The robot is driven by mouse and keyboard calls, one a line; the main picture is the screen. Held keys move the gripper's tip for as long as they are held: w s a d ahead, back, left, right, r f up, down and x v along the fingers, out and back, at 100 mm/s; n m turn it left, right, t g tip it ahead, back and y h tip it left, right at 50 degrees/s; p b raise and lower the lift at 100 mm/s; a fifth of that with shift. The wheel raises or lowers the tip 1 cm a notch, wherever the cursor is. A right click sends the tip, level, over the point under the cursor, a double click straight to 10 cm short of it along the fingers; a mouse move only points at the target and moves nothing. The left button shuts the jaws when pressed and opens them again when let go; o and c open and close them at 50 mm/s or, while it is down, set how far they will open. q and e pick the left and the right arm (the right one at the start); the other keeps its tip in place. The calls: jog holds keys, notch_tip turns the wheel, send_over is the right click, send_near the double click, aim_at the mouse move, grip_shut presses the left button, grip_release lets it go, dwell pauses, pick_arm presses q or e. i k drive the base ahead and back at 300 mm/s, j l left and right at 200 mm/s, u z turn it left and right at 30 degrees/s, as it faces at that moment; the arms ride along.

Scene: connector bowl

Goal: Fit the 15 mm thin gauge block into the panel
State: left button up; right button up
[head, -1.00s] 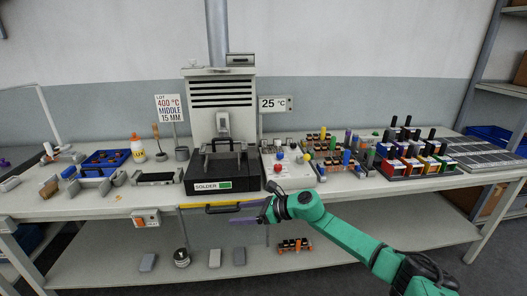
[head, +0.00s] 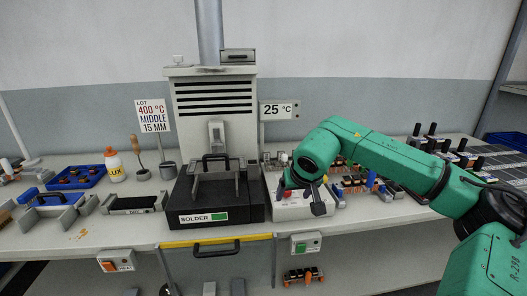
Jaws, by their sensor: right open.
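My right gripper (head: 302,197) is over the white panel box (head: 292,211) at the middle right of the bench, its dark fingers apart and pointing down. I see nothing between the fingers. The gripper and green arm hide much of the panel's top; a red knob (head: 288,193) shows between the fingers. I cannot tell whether the fingers touch the panel. I cannot pick out the 15 mm thin gauge block. Grey blocks (head: 209,289) show at the bottom edge on the lower shelf, partly cut off, with no readable size. My left gripper is not in view.
A black solder unit (head: 205,218) with a handled fixture stands left of the panel. Coloured parts crowd the bench behind my arm. A yellow-edged drawer (head: 214,241) is below.

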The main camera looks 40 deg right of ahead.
aim_at(268, 171)
jog(key=i+l, duration=0.95)
jog(key=i, duration=0.2)
